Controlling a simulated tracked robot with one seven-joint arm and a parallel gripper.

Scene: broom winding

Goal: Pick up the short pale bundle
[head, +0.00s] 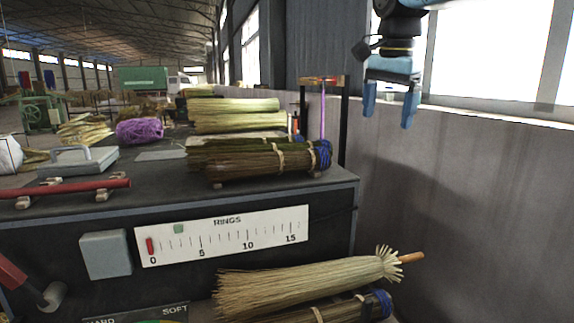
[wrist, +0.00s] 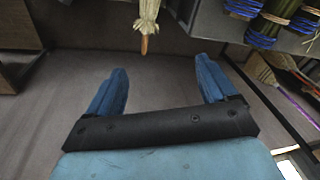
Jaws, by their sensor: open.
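Several pale bundles show in the head view, and I cannot tell for sure which is the short one. Two pale yellow-green bundles (head: 236,121) lie stacked toward the back of the dark bench top. A larger pale straw bundle (head: 300,285) with a wooden handle end lies low in front of the bench; its tip also shows at the top of the wrist view (wrist: 147,16). My gripper (head: 389,104) hangs at the upper right, fingers down, beside the bench and near the wall. In the wrist view my gripper (wrist: 161,70) is open, with nothing between its fingers.
Darker bundles with blue bindings (head: 265,160) lie at the bench's right end, before an upright frame (head: 343,120). Another blue-bound bundle (head: 340,312) lies below the pale straw one. A red bar (head: 75,189) and purple twine (head: 140,130) are at left. The wall (head: 470,180) closes the right side.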

